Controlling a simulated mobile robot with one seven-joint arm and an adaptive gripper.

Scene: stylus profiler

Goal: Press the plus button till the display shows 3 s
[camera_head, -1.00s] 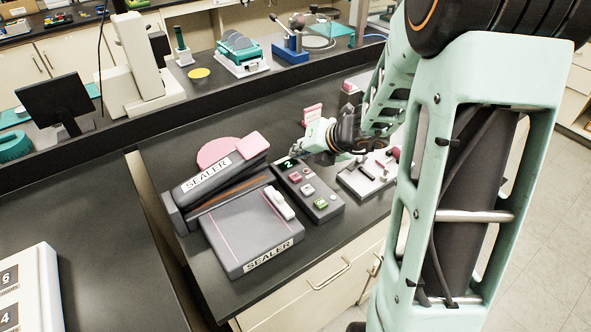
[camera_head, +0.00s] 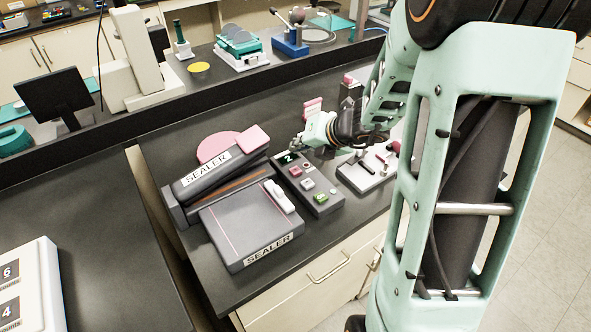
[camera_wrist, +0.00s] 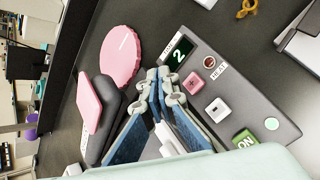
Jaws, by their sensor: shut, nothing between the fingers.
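The dark control box (camera_head: 318,182) stands beside the sealer on the bench. Its display (camera_wrist: 178,53) reads 2 in the wrist view, and the display also shows in the head view (camera_head: 287,158). A pink button (camera_wrist: 196,82), a white button (camera_wrist: 217,110) and a green ON button (camera_wrist: 244,139) run along the box. The button symbols are too small to read, so I cannot tell which is plus. My gripper (camera_wrist: 161,80) is shut and empty. It appears over the display end of the box, to the side of the pink button, apart from the buttons.
The sealer (camera_head: 250,228) lies left of the box, with its upper arm (camera_head: 222,172) raised behind. A small device with levers (camera_head: 362,177) stands close on the right.

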